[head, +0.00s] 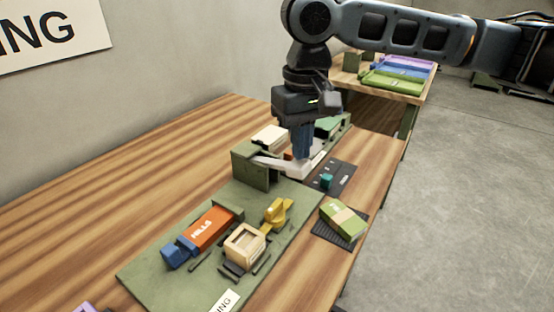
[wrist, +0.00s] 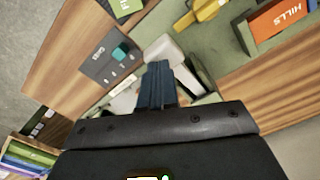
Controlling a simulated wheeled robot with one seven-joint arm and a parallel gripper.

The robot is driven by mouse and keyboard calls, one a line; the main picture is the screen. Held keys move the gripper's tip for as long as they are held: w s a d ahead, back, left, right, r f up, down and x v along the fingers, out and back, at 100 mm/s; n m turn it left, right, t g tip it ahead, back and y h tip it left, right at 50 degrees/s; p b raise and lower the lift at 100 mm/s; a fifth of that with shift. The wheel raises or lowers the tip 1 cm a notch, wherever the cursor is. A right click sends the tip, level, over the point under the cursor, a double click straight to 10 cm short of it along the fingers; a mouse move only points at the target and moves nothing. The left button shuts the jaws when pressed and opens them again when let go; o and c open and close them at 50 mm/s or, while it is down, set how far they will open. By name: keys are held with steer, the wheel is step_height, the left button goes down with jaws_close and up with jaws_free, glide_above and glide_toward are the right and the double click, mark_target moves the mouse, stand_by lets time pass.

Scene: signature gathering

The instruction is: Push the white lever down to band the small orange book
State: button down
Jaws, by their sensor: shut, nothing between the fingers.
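My gripper (head: 303,155) is shut and empty, pointing down at the white lever (head: 268,162) of the green banding stand (head: 250,172). In the wrist view its blue fingers (wrist: 157,72) overlap the white lever (wrist: 163,50); I cannot tell whether they touch it. A sliver of orange (head: 288,154) shows behind the fingers, mostly hidden; I cannot tell whether it is the small orange book. An orange book marked HILLS (head: 208,229) lies on the green board, between a blue block and a green stop; it also shows in the wrist view (wrist: 284,22).
A wooden frame (head: 244,245) and a yellow piece (head: 278,213) stand on the green board (head: 150,276). A green book with a pale band (head: 343,221) lies on a dark mat. A dark panel with a teal knob (head: 327,181) is beside the stand. The table's left side is clear.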

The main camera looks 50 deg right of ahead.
mark_target(300, 169)
steer(key=shift+f+b, duration=1.5)
steer(key=shift+f, duration=1.35)
stand_by(0.3)
stand_by(0.4)
step_height(300, 169, up, 9)
steer(key=p, duration=0.9)
steer(key=shift+r, duration=0.1)
stand_by(0.5)
